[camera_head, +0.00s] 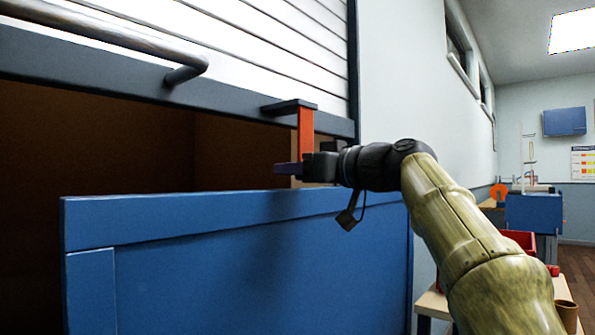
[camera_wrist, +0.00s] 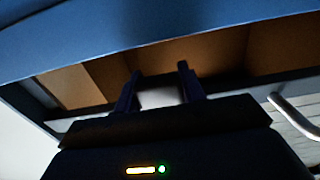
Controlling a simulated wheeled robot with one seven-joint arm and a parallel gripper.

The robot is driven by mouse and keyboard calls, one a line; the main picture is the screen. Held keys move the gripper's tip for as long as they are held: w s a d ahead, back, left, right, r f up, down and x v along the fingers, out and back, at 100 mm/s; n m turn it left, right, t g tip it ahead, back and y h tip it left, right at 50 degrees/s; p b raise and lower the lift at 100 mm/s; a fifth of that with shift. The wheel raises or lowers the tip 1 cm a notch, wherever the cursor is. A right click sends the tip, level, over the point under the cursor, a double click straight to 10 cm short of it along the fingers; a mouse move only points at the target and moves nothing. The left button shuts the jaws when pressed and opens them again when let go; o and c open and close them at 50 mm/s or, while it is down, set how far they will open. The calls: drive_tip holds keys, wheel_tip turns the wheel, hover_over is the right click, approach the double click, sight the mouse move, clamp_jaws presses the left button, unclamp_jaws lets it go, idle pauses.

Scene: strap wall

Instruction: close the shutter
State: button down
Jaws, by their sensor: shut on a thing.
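The shutter (camera_head: 285,52) has white slats and a dark grey bottom bar (camera_head: 228,102), and it is partly down. A gap stays between this bar and the blue front panel (camera_head: 250,262). An orange strap (camera_head: 305,130) hangs from a dark bracket under the bar's right end. My gripper (camera_head: 288,169) is at the strap's lower end, just above the panel's top edge, and is shut on the strap. In the wrist view, the two fingers (camera_wrist: 160,76) point into the brown opening; the strap's orange is not clear between them.
A metal bar handle (camera_head: 120,35) sticks out from the shutter at upper left and also shows in the wrist view (camera_wrist: 292,112). The brown interior (camera_head: 110,150) behind the gap looks empty. At right stand a wooden bench (camera_head: 432,303) and a red bin (camera_head: 520,240).

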drive_tip(key=shift+f, duration=0.1)
drive_tip(key=c, duration=0.8)
unclamp_jaws()
drive_tip(key=shift+c, duration=0.2)
drive_tip(key=shift+s, duration=0.1)
drive_tip(key=v, duration=1.7)
drive_tip(key=shift+d+b, duration=0.2)
drive_tip(key=shift+b, duration=0.1)
